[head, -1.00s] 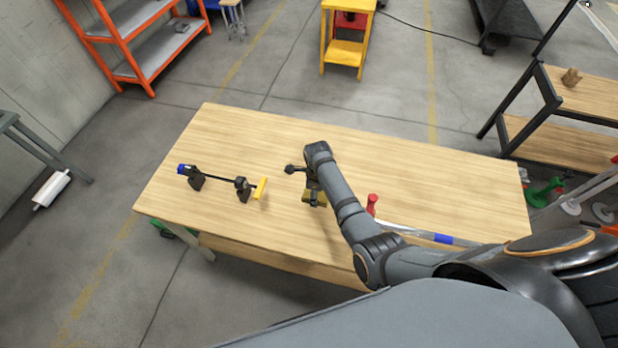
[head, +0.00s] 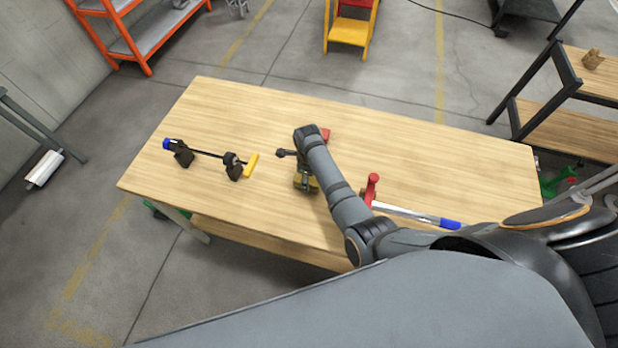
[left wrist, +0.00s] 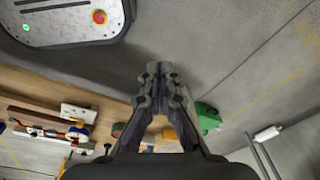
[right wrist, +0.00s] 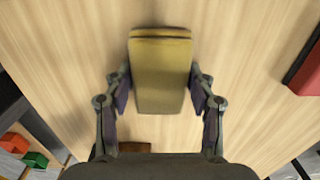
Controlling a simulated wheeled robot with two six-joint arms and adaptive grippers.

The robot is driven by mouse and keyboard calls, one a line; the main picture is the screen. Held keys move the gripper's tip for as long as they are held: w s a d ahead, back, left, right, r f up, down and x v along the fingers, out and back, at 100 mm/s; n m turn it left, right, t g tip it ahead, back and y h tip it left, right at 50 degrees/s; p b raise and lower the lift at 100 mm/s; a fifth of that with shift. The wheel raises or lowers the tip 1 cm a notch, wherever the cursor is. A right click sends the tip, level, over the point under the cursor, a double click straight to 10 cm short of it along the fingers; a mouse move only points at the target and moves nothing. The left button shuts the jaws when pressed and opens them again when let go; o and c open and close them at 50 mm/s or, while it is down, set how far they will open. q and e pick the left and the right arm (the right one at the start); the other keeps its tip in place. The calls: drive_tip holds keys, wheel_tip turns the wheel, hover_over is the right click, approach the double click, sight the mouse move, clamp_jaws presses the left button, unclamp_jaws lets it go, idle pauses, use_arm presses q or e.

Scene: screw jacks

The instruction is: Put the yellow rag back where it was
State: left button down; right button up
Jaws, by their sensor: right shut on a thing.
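The yellow rag (right wrist: 160,75) is a folded, flat block between the fingers of my right gripper (right wrist: 160,98). My right gripper is shut on it. In the head view the right gripper (head: 304,172) points down over the middle of the wooden table (head: 430,160), and part of the rag (head: 311,184) shows beneath it. I cannot tell whether the rag touches the table. My left gripper (left wrist: 162,78) is shut and empty in the left wrist view, away from the tabletop; it is out of the head view.
A dark bar clamp (head: 207,154) with a blue end and yellow handle lies left of the right gripper. A silver clamp (head: 410,214) with red and blue ends lies to the right. A red block (right wrist: 306,70) sits near the rag. The table's far right is clear.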

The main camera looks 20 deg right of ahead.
drive_tip(key=o, duration=0.9)
drive_tip(key=shift+a+f, duration=0.2)
drive_tip(key=shift+c, duration=0.2)
drive_tip(key=shift+o, duration=1.2)
drive_tip(key=shift+w, duration=0.1)
drive_tip(key=shift+o, duration=0.6)
drive_tip(key=shift+d, duration=0.15)
drive_tip(key=shift+r, duration=0.3)
wheel_tip(320, 180, up, 7)
drive_tip(key=p, duration=0.7)
drive_tip(key=shift+p, duration=0.35)
wheel_tip(320, 180, up, 3)
drive_tip(key=shift+p, duration=0.85)
use_arm(q)
wheel_tip(320, 180, up, 8)
drive_tip(key=s+a, duration=0.1)
drive_tip(key=s, duration=0.1)
drive_tip(key=shift+b, duration=0.45)
use_arm(e)
drive_tip(key=shift+r, duration=0.9)
